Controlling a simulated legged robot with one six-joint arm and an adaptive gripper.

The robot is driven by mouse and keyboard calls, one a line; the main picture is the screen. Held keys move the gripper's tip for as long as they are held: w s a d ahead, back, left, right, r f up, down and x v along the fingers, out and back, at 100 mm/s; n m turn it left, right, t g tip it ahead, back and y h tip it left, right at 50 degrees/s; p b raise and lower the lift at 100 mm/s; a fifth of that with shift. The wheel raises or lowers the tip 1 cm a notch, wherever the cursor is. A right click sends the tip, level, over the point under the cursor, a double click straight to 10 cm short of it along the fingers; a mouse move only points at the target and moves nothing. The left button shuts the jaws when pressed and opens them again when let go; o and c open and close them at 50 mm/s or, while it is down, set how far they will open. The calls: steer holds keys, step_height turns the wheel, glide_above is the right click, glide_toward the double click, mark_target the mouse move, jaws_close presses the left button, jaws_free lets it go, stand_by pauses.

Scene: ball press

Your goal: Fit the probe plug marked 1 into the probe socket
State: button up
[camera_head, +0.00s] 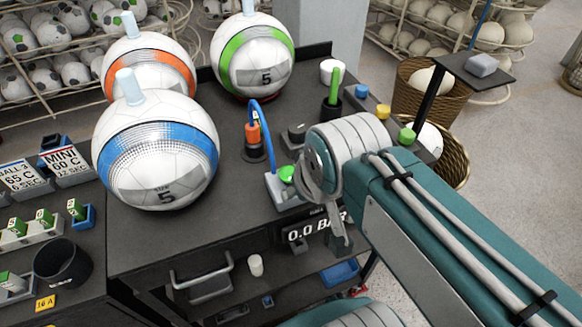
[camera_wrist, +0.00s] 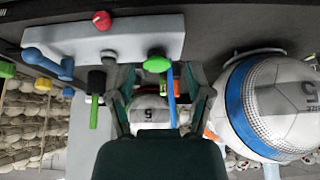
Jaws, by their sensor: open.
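An orange plug (camera_head: 253,132) stands upright in a round black holder (camera_head: 254,152) on the dark bench; a blue cable (camera_head: 265,108) arcs from its top. I cannot read a 1 on it, and which part is the probe socket is not clear. My gripper (camera_head: 318,195) is over the bench's right part, beside a light grey block with a green knob (camera_head: 287,173). In the wrist view my gripper (camera_wrist: 160,82) is open, its fingers apart on either side of a green cap (camera_wrist: 157,64) and a blue strand, touching neither clearly.
Three footballs stand on the left and back: blue-banded (camera_head: 150,165), orange-banded (camera_head: 155,70) and green-banded (camera_head: 250,65). A dark cup with a green stick (camera_head: 335,85) stands at the back right. Below the bench top are a pressure display (camera_head: 318,227) and a drawer handle (camera_head: 203,280).

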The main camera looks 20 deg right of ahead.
steer(key=w+r+g, duration=0.2)
steer(key=w+r, duration=0.1)
steer(key=w, duration=0.4)
steer(key=w+r+g, duration=0.1)
steer(key=w+r, duration=0.2)
steer(key=w, duration=0.4)
steer(key=g, duration=0.3)
glide_toward(255, 114)
steer(key=shift+s+f, duration=0.4)
steer(key=shift+s, duration=0.35)
steer(key=shift+w, duration=0.2)
steer(key=shift+f, duration=0.35)
step_height(255, 114, down, 5)
steer(key=shift+f, duration=0.1)
steer(key=f, duration=0.5)
steer(key=shift+w, duration=0.35)
jaws_close()
